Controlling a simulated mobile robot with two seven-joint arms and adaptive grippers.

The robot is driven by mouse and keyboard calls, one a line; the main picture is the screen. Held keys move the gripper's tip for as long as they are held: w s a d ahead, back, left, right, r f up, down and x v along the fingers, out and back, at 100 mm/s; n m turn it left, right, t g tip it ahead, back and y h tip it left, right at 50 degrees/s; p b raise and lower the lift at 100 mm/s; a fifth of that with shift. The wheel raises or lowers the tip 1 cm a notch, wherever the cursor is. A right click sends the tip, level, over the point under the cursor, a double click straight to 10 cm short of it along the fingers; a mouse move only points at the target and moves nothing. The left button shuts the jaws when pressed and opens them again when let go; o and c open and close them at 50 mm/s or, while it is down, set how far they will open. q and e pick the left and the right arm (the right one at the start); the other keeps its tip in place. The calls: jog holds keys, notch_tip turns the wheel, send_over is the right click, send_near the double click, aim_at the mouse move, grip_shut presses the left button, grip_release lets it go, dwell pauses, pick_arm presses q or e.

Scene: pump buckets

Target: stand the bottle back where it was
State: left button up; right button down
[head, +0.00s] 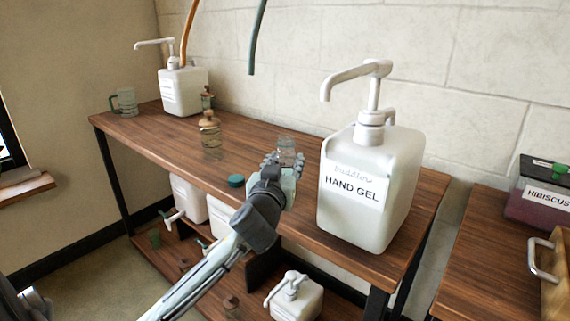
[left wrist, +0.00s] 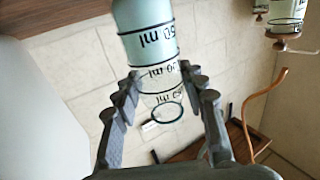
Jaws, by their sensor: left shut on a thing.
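My left gripper (head: 280,165) is shut around a small clear bottle (head: 287,145) with pale green liquid in its lower part. In the left wrist view, which looks upside down, the bottle (left wrist: 150,60) shows ml marks and an open rim between the fingers. My right gripper is not in view.
A clear bottle with a tan top (head: 210,135) stands left on the shelf. A white pump bucket (head: 182,92) and a glass mug (head: 124,103) are at the far left end. Orange (head: 188,35) and green (head: 257,38) tubes hang above. Several white containers fill the lower shelf.

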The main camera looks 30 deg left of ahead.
aim_at(283, 167)
pick_arm(q)
jog(key=shift+f, duration=0.25)
jog(key=o, duration=1)
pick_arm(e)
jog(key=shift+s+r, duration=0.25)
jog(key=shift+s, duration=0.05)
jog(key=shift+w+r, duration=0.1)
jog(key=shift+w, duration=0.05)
pick_arm(q)
jog(key=shift+s+d, duration=0.1)
jog(key=shift+s, duration=0.1)
jog(key=v, duration=0.3)
jog(key=shift+b+v, duration=0.6)
jog(key=shift+v, duration=3.7)
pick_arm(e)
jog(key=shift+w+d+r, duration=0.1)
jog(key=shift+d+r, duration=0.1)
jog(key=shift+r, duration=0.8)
